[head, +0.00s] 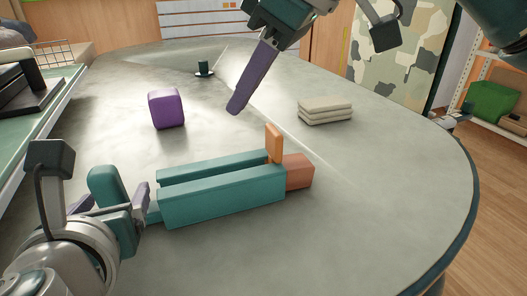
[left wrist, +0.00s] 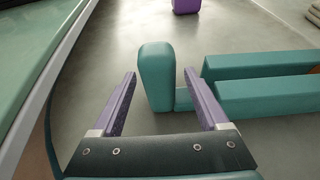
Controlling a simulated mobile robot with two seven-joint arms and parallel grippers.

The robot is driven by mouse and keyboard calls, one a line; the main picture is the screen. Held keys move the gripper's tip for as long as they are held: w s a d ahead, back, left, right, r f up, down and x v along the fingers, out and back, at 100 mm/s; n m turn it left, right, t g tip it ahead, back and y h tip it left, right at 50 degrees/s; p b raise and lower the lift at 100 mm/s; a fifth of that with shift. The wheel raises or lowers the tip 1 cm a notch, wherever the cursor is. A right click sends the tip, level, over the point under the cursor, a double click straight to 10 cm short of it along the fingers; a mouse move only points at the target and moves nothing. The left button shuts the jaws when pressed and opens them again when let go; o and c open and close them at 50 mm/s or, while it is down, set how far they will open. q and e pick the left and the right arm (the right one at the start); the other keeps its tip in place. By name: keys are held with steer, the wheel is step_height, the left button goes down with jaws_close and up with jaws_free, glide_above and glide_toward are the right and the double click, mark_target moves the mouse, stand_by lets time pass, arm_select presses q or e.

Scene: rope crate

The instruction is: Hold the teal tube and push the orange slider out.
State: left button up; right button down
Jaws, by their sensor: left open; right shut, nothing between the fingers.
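The teal tube (head: 222,203) lies on the table as two long parallel bars with a gap between them. A rounded teal end block (head: 106,188) stands at its left end. The orange slider (head: 299,171) sticks out of the right end, with an upright orange tab (head: 274,143) rising near that end. My left gripper (head: 112,201) is open at the end block; in the left wrist view the block (left wrist: 157,75) shows between the spread purple fingertips, and contact cannot be told. My right gripper (head: 236,108) is shut and empty, pointing down above and behind the tube, apart from the tab.
A purple cube (head: 166,108) stands behind the tube. A folded cloth stack (head: 325,112) lies to the right, and a dark cup (head: 204,68) on a saucer is at the back. The table (head: 370,210) is bare right of the slider, up to its rounded edge.

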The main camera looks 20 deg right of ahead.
arm_select(q)
steer(key=v, duration=1.2)
steer(key=shift+f, duration=0.1)
